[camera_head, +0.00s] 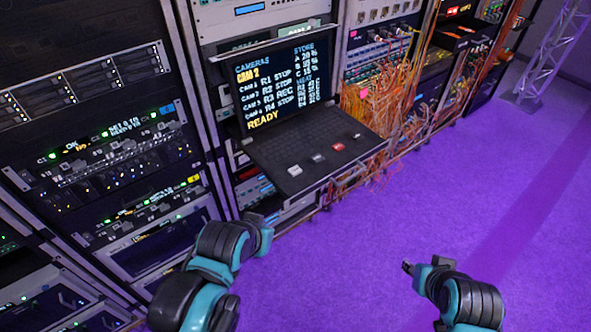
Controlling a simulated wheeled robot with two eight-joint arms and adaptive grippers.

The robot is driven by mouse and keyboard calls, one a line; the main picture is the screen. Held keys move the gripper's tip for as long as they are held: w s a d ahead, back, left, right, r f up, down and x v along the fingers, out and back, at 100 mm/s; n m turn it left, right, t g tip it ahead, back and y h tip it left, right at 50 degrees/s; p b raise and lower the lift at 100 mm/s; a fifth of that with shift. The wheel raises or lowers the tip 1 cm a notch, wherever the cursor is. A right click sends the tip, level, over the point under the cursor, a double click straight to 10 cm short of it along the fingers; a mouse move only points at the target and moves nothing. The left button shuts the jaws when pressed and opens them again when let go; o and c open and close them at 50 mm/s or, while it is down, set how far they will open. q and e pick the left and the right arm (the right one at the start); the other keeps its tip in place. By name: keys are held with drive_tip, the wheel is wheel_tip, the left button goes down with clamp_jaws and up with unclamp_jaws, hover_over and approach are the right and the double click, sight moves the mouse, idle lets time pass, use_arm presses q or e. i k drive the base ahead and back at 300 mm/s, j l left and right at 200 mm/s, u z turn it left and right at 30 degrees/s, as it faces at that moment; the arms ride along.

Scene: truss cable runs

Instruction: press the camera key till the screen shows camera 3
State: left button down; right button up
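The screen (280,85) stands upright at the back of a pull-out console in the rack. It is headed CAMERAS, with CAM 2 in yellow below, rows for several cameras, and READY at the bottom. The dark console shelf (270,148) in front carries three keys: a white key (295,170), a grey key (318,158) and a red key (338,147). Their labels are too small to read. My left gripper (262,222) is below the shelf's front edge, apart from the keys; its fingers are unclear. My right gripper (408,267) is low at right over the floor, far from the keys; its opening is unclear.
Racks of equipment (100,130) fill the left side. Orange cables (385,105) hang in a tangle just right of the console, some near the shelf's right edge. A truss (548,60) stands at the upper right. The purple floor (480,190) is clear at right.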

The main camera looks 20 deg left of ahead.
sight(294, 171)
drive_tip(key=i+l, duration=0.45)
drive_tip(key=l, duration=0.15)
drive_tip(key=i+l, duration=0.45)
drive_tip(key=l, duration=0.15)
drive_tip(key=u, duration=1.75)
